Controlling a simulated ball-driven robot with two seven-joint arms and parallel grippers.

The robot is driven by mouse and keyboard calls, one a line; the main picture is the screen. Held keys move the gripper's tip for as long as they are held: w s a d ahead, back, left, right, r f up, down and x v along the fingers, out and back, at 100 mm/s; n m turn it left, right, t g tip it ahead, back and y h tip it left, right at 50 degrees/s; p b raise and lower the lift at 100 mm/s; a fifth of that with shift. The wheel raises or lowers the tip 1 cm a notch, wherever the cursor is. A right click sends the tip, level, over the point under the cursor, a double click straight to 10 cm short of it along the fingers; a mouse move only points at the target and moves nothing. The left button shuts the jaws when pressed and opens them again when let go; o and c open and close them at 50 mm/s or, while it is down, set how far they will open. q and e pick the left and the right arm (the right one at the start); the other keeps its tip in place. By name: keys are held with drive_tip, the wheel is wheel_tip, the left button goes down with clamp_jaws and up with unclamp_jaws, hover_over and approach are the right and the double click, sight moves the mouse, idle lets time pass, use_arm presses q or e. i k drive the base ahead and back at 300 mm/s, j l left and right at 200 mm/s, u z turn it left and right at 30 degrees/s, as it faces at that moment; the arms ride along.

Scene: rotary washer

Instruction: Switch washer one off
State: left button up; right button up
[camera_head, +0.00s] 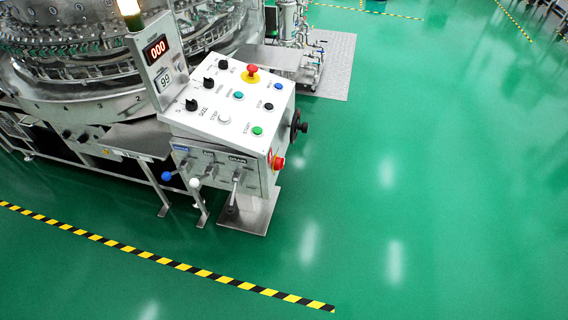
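The rotary washer (75,100) stands at the upper left, a round metal machine with a numbered lower rim. Its white control panel (222,122) sits on a post to its right. The panel carries black rotary knobs, a red mushroom button on a yellow base (251,72), and blue, teal, black, white and green buttons. The green button (257,131) is near the panel's front right corner; its label looks like START. A display (157,49) reads 000 in red. Neither of my grippers is in view.
Levers with blue (166,176) and white (194,183) balls stick out under the panel front. A black handwheel (297,126) projects on the right. Yellow-black floor tape (165,262) crosses the lower left. The green floor (430,170) at the right is clear.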

sight(279, 162)
drive_tip(key=u, duration=0.45)
drive_tip(key=i+l+u, duration=0.1)
drive_tip(key=l+u, duration=0.15)
drive_tip(key=u, duration=0.15)
drive_tip(key=l+u, duration=0.3)
drive_tip(key=u, duration=0.15)
drive_tip(key=i+l+u, duration=0.1)
drive_tip(key=l+u, duration=0.3)
drive_tip(key=j, duration=0.1)
